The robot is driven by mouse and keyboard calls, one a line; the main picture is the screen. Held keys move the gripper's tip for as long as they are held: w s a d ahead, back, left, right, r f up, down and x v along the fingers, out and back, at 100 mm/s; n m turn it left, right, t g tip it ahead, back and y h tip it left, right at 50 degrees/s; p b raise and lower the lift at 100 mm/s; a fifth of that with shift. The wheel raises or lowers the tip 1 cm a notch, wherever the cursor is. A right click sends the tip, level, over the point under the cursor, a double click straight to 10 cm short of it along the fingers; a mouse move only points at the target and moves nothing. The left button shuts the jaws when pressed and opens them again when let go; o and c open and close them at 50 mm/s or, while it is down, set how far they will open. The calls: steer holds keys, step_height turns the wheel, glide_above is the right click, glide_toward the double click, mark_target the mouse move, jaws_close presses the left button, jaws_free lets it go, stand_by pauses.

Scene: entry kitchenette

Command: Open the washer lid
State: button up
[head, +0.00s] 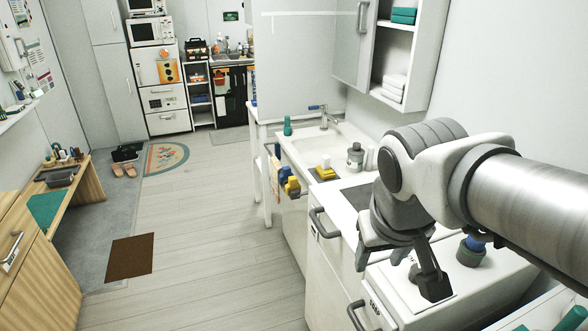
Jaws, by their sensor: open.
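A white, box-shaped appliance (389,312), which looks like the washer, stands at the lower right against the wall. A pale, flat panel (447,298) on its top looks like a closed lid, partly hidden by my gripper. A grey bar handle (355,316) sticks out at its front. My gripper (402,270) hangs over the top with its fingers spread, open and empty. One dark fingertip appears low over the panel; I cannot tell whether it touches.
A white unit with a dark top panel (360,194) and a front handle (321,223) adjoins it. Beyond is a sink (330,141) with bottles. An open wall cabinet (398,50) hangs above.

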steer(key=w+f+n+g+h+b, duration=0.15)
steer(key=w+f+h+b, duration=0.25)
steer(key=w+f, duration=0.5)
steer(key=n+t+h+b, duration=0.5)
steer(key=t+h+b, duration=0.2)
steer(key=b, duration=0.2)
glide_toward(317, 220)
steer(key=shift+t, duration=0.25)
steer(key=x, duration=0.3)
steer(key=b+x, duration=0.1)
steer(key=x, duration=0.2)
steer(key=f+x, duration=0.1)
steer(key=x, duration=0.3)
steer(key=shift+s+d+f+b, duration=0.1)
steer(key=shift+s+f+b, duration=0.1)
steer(key=shift+b, duration=0.2)
jaws_close()
